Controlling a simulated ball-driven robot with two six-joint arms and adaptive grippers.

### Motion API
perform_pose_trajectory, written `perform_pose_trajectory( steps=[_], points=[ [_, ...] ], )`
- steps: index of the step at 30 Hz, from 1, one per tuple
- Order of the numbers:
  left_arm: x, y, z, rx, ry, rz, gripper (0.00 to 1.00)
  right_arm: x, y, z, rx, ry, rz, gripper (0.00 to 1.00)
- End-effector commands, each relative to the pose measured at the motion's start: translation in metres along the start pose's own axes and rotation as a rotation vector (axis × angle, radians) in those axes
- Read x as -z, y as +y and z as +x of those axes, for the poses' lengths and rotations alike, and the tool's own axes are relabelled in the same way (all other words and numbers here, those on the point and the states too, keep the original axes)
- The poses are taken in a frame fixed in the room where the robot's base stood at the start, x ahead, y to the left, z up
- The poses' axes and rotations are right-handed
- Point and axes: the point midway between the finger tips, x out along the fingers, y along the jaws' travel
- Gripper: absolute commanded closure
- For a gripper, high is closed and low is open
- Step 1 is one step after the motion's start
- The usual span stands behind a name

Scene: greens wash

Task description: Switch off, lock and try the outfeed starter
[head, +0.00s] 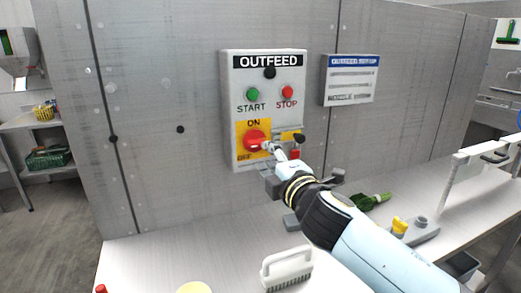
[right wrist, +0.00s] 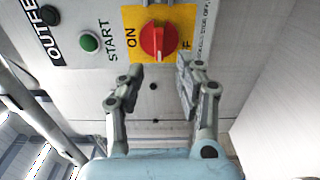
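The outfeed starter (head: 229,121) is a grey box on the metal wall with a green START button (head: 252,94) and a red STOP button (head: 288,92). Its red rotary switch (head: 255,140) sits on a yellow ON/OFF plate; in the right wrist view the red switch (right wrist: 158,41) has its handle lying crosswise to the ON–OFF direction. Which mark it points to is unclear. A small red item (head: 294,155), partly hidden by my gripper, is at the box's lower right. My right gripper (right wrist: 160,74) is open and empty, its tips just short of the switch. My left gripper is not in view.
A printed sign (head: 350,80) hangs right of the starter. On the counter (head: 150,262) are a white-handled tool (head: 287,269), a green bunch (head: 372,201), a yellow-topped item (head: 400,225) and a yellow round thing (head: 194,288).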

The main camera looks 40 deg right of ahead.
Motion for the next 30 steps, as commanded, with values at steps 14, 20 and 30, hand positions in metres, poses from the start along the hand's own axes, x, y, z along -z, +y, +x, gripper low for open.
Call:
perform_pose_trajectory(
  steps=[14,20,30],
  points=[
    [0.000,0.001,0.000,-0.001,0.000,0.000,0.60,0.000,0.000,-0.051,-0.001,0.000,-0.001,0.65],
    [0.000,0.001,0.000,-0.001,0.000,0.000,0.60,0.000,0.000,-0.051,-0.001,0.000,0.000,0.65],
    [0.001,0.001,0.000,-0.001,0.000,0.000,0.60,-0.007,-0.002,-0.055,0.023,-0.034,0.054,0.65]
  ],
)
